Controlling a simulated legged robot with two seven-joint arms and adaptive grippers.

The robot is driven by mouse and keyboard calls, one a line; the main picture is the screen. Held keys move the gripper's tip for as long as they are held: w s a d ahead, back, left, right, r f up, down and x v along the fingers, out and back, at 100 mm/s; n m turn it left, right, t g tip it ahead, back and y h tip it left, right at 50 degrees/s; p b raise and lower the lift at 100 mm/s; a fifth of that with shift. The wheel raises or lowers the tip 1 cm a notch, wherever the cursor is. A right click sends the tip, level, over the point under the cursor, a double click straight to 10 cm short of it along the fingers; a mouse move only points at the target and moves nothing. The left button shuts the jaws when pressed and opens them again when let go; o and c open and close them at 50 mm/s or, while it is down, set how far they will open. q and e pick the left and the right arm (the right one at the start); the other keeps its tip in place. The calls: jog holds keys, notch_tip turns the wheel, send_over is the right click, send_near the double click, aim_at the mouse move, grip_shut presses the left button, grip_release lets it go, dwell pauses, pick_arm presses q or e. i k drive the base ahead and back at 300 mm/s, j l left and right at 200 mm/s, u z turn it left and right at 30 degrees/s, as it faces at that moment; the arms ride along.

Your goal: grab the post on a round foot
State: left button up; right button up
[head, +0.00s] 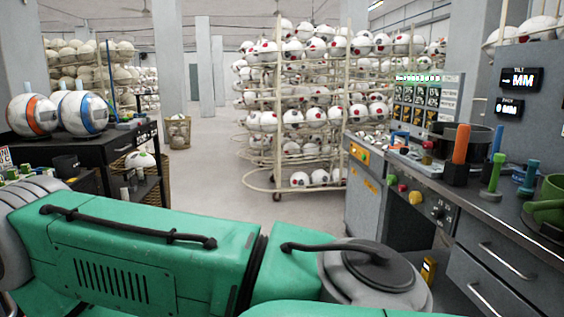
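A green post (495,176) stands upright on a round foot on the grey bench at the right. A blue post (527,178), also on a round foot, stands just to its right. An orange post (460,144) stands to the left in a dark base. A large green arm link of mine crosses the lower left and middle of the head view. Neither of my grippers shows, so their distance from the posts cannot be seen.
The grey bench (425,173) also holds a dark pot (480,138) and a green mug (549,205) near the right edge. A black table (105,143) with two balls stands left. Racks of balls fill the back; the floor (215,175) between is clear.

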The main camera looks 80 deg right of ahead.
aim_at(490, 195)
jog(key=z, duration=3.9)
jog(key=j+z, duration=0.1)
jog(key=z, duration=0.3)
jog(key=i+j+z, duration=0.1)
jog(key=z, duration=0.3)
jog(key=j+z, duration=0.15)
jog(key=z, duration=0.25)
jog(key=i+j+z, duration=0.1)
jog(key=z, duration=0.3)
